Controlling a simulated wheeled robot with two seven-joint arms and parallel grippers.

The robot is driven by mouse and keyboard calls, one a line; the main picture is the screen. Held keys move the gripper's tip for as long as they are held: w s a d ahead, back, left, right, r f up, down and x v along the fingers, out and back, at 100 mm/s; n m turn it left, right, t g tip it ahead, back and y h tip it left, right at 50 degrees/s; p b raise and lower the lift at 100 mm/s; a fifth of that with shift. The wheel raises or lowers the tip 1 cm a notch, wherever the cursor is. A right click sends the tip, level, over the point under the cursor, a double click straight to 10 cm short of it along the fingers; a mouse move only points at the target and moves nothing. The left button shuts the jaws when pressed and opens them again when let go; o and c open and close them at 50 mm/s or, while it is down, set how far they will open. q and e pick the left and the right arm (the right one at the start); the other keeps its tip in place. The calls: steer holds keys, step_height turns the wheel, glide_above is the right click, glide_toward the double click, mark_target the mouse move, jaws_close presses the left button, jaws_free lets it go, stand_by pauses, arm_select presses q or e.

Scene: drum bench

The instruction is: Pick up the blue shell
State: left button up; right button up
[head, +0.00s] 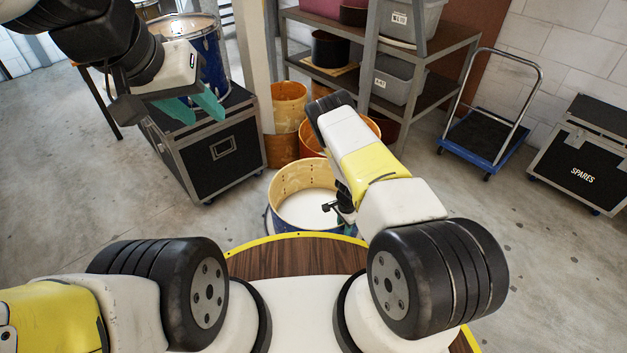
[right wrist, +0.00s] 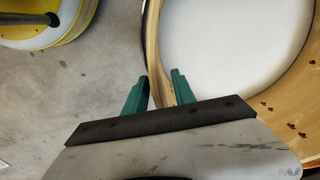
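A round drum shell (head: 290,178), with a pale wood inside, a dark bluish outside and white within, stands on the floor ahead of my base. It fills the upper right of the right wrist view, where its wall (right wrist: 163,60) shows edge-on. My right gripper (right wrist: 158,90) is open, with one teal finger on each side of that wall and a gap beside it. My left gripper (head: 196,108) is open and empty, high at the upper left, in front of a blue drum (head: 213,62).
The blue drum stands on a black case (head: 215,150). Orange and wooden shells (head: 288,100) stand behind the floor shell, near a metal shelf (head: 440,50). A blue trolley (head: 478,140) and a SPARES case (head: 580,165) are at right. Floor at left is clear.

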jaws_close()
stand_by(1.3)
steer(key=shift+w+r, duration=0.1)
